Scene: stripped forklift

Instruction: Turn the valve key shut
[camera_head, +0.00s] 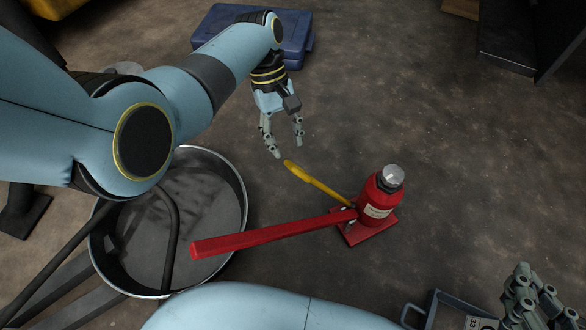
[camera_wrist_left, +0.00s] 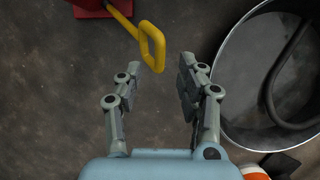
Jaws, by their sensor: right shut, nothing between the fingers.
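The valve key is a yellow rod with a flat loop handle (camera_head: 302,172), running to the base of a red bottle jack (camera_head: 377,203). In the left wrist view the yellow loop (camera_wrist_left: 153,46) lies ahead of the fingertips, roughly between their lines. My left gripper (camera_head: 284,151) is open and empty, just short of the yellow handle and not visibly touching it. Its two fingers also show apart in the left wrist view (camera_wrist_left: 155,80). My right gripper (camera_head: 530,292) is shut and empty at the lower right, away from the jack. The far end of the key is partly hidden by the jack's red lever.
The jack's long red lever (camera_head: 265,237) reaches left over the rim of a round metal pan (camera_head: 241,188). A blue case (camera_head: 296,45) lies behind my left gripper. A dark tray (camera_head: 435,308) is near my right gripper. The floor right of the jack is clear.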

